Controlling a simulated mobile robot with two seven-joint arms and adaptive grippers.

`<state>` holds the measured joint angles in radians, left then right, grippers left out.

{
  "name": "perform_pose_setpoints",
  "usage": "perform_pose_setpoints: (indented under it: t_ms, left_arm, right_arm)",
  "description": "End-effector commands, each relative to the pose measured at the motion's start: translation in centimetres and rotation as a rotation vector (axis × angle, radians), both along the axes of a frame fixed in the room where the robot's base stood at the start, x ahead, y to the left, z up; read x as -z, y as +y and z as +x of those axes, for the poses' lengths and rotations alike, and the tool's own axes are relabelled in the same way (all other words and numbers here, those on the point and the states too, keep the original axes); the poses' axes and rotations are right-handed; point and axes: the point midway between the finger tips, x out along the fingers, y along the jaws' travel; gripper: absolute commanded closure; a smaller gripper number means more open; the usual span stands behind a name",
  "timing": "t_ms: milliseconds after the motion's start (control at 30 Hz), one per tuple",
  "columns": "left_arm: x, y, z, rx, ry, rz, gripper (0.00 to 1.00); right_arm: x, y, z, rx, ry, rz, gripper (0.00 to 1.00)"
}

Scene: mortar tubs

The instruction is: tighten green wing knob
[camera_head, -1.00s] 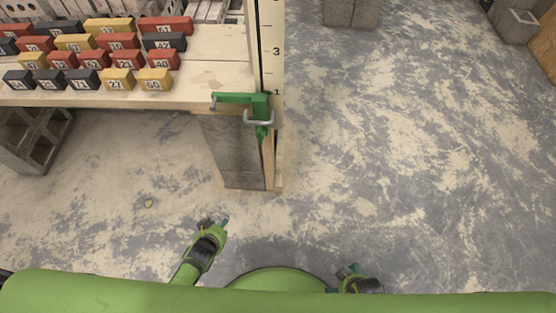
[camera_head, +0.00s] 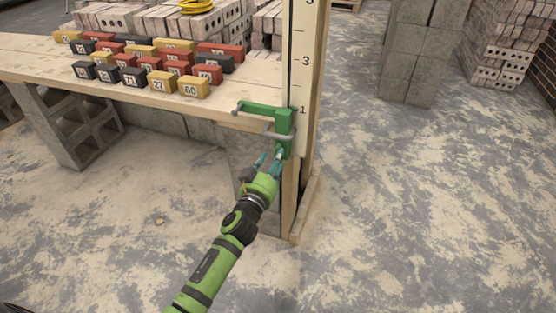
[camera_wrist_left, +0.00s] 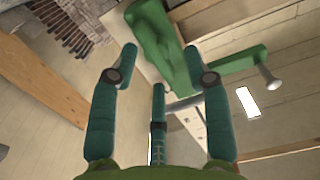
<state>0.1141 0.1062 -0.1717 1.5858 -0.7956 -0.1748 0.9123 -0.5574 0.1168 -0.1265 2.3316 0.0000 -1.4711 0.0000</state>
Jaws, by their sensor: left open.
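A green clamp (camera_head: 284,128) sits at the bench's front right corner, against the upright marked post. I cannot make out the green wing knob as a separate part. My left gripper (camera_head: 269,160) is just below the clamp, open and pointing up at it. In the left wrist view the green clamp (camera_wrist_left: 155,35) lies beyond the spread teal fingers of the gripper (camera_wrist_left: 161,52). Nothing is held between them, and contact is unclear. My right gripper is out of view.
The wooden bench (camera_head: 140,100) carries several numbered red, yellow and black blocks (camera_head: 160,80). The marked post (camera_head: 299,70) stands right of the clamp. Concrete blocks (camera_head: 70,125) support the bench. A grey block pillar (camera_head: 415,50) stands at the back right. The floor on the right is free.

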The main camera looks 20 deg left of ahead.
Motion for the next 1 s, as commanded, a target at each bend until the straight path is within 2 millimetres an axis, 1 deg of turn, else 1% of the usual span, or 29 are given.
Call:
perform_pose_setpoints:
  t_ms: [33,200,300,533,567,600,667,1000]
  left_arm:
    - [0.0,0.0,0.9,0.0,-0.001,0.001,0.52]
    - [0.1,-0.1,2.5,-0.001,0.0,0.001,0.52]
    - [0.2,-0.1,2.9,-0.001,0.002,0.001,0.52]
    - [0.1,-0.1,2.9,-0.001,0.003,0.001,0.52]
    - [0.1,-0.1,2.9,-0.001,0.003,0.001,0.6]
    - [0.1,-0.1,2.9,0.0,0.003,0.0,0.76]
    - [0.1,-0.1,2.9,-0.001,0.003,0.001,1.0]
    - [0.0,0.1,3.0,-0.004,0.001,0.014,1.0]
  right_arm:
    - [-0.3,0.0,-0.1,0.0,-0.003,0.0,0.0]
    - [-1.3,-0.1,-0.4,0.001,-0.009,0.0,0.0]
    - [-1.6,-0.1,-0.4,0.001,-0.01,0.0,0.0]
    - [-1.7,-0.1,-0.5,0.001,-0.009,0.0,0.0]
    - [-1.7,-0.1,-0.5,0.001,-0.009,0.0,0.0]
    - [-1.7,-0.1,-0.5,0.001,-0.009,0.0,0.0]
    - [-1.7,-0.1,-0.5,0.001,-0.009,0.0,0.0]
    - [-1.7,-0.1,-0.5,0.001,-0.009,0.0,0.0]
